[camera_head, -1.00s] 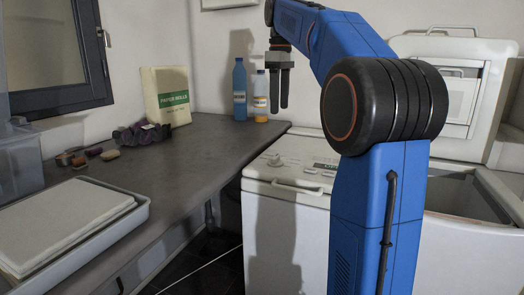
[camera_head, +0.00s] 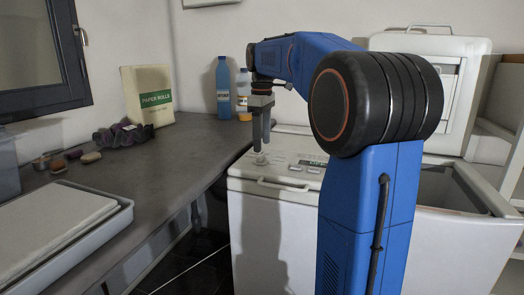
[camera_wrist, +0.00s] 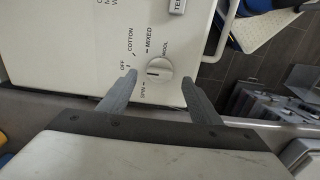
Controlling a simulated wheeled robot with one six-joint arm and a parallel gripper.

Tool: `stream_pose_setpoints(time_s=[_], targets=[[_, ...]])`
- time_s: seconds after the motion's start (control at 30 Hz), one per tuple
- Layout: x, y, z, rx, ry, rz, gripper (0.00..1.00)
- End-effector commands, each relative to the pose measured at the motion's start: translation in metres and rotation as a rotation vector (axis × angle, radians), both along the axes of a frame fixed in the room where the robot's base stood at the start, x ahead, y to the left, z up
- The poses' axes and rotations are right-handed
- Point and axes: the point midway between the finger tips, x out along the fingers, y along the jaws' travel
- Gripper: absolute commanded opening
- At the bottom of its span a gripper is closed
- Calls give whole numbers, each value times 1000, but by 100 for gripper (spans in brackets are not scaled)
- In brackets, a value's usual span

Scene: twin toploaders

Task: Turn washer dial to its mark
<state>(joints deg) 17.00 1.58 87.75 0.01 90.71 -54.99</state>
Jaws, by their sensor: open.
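The washer (camera_head: 280,215) is a white toploader right of the counter, with its control panel on top at the left. The round white dial (camera_wrist: 159,71) lies on the panel in the wrist view, with a dark line across its knob. Around it are printed OFF, COTTON, MIXED, WOOL and SPIN. In the head view the dial (camera_head: 261,159) sits just below my gripper. My gripper (camera_head: 260,146) points straight down over it. In the wrist view my gripper's (camera_wrist: 158,80) fingers are apart, one on each side of the dial. I cannot tell whether they touch it.
The washer's front handle (camera_head: 283,184) juts out near the dial. A second open tub (camera_head: 452,190) is at right.

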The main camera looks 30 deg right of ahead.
Motion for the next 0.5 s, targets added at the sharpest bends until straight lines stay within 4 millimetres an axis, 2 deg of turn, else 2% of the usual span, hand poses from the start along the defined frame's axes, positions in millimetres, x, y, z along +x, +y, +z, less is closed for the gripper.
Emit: stream_pose_setpoints(time_s=[0.2,0.5], targets=[[-1,0,-29,0,1,0,58],[0,0,-40,0,0,0,58]])
